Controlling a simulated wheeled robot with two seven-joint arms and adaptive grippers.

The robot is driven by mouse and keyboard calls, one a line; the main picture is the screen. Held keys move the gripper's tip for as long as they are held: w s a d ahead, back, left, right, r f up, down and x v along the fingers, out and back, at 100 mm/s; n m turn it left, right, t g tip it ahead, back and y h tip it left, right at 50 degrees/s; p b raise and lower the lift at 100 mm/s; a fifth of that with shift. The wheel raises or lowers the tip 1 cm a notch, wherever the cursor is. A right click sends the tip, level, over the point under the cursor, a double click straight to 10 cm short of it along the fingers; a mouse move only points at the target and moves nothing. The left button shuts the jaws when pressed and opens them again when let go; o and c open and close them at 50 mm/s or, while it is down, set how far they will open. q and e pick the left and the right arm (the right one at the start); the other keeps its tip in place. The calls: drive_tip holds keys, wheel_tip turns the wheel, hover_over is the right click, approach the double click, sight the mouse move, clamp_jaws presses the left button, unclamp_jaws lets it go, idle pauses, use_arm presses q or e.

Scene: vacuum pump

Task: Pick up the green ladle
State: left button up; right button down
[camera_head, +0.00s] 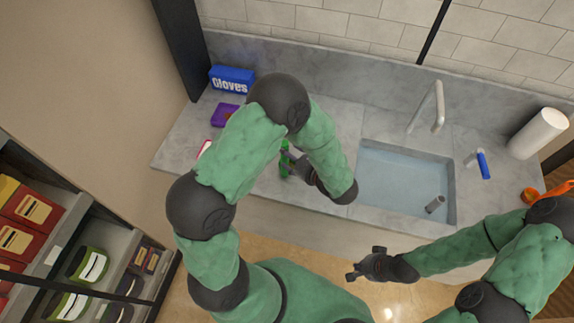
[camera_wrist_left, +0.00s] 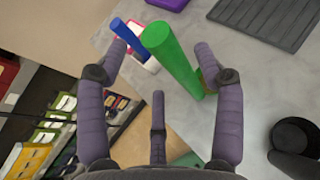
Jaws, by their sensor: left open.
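The green ladle (camera_head: 284,158) shows in the head view as a small green piece on the grey counter, partly hidden by my left arm. In the left wrist view a thick green handle (camera_wrist_left: 172,58) runs lengthwise between my left fingers; I cannot make out the bowl. My left gripper (camera_wrist_left: 163,72) is open around the handle, with one finger on each side. The right finger lies very close to it; whether it touches is unclear. In the head view my left gripper (camera_head: 298,163) is beside the green piece. My right gripper (camera_head: 364,264) is open and empty, in front of the counter.
A blue-handled item (camera_wrist_left: 127,34) lies close left of the green handle. A dark ridged mat (camera_wrist_left: 265,20) and black cup (camera_wrist_left: 297,138) are to the right. The blue gloves box (camera_head: 231,79) stands at the back left; the sink (camera_head: 400,180) is right.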

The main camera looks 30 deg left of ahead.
use_arm(q)
drive_tip(key=shift+x, duration=1.85)
drive_tip(key=shift+w+r, duration=0.15)
drive_tip(key=shift+w, duration=0.05)
clamp_jaws()
